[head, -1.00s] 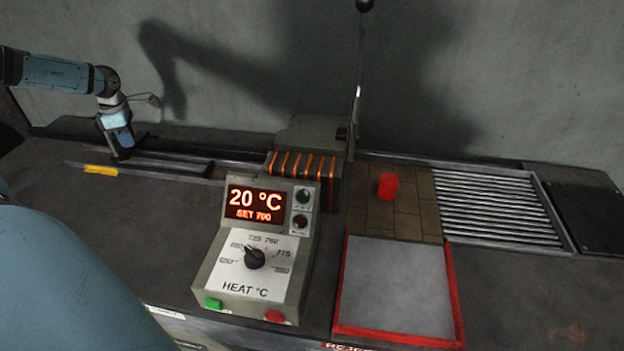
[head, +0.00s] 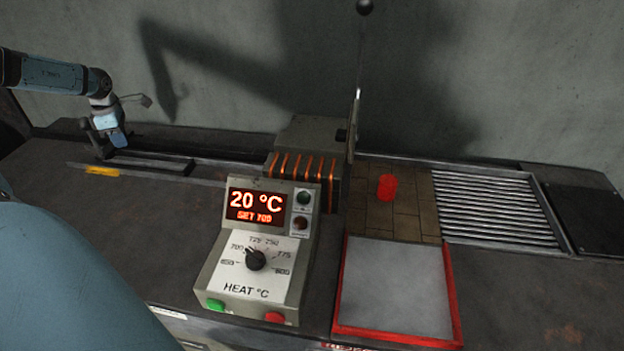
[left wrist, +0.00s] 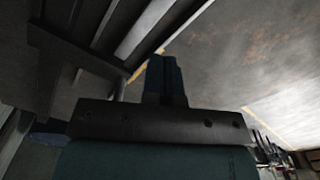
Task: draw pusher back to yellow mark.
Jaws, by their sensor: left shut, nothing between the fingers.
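The pusher (head: 155,164) is a dark bar lying in the rail track at the left of the bench. The yellow mark (head: 101,171) is a short strip on the front edge of the track, near its left end. My left gripper (head: 104,154) is shut and empty, low at the pusher's left end and just behind the mark. Whether it touches the pusher is hard to tell. In the left wrist view the shut fingers (left wrist: 165,80) show beside dark rails and a thin yellow line. My right gripper is out of view.
The heat control box (head: 258,250) reads 20 °C, set 700. A red cylinder (head: 386,187) stands on bricks behind a red-rimmed tray (head: 456,300). A roller rack (head: 495,205) is farther right.

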